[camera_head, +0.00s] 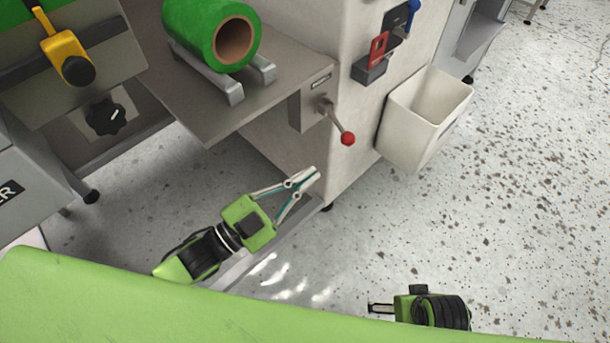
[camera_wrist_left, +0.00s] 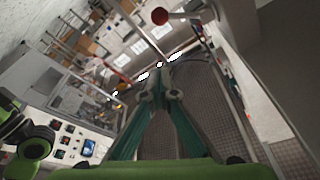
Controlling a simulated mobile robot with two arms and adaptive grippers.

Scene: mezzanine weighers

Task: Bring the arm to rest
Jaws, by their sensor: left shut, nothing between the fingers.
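My left gripper (camera_head: 313,174) is shut and empty, its fingertips together. It hangs in free air beside the pale machine cabinet, below and left of a lever with a red knob (camera_head: 347,138). In the left wrist view the closed fingers (camera_wrist_left: 160,70) point away from the camera, and the red knob (camera_wrist_left: 160,16) shows beyond them, near the top edge. My right gripper (camera_head: 380,308) shows small at the bottom of the head view. Its fingers point left and appear edge-on, so its opening is unclear. Nothing is seen in it.
A green film roll (camera_head: 212,35) rests on a grey shelf (camera_head: 185,92) above the left gripper. A white bin (camera_head: 425,118) hangs on the cabinet's side (camera_head: 350,100). The speckled floor (camera_head: 510,190) at the right is clear.

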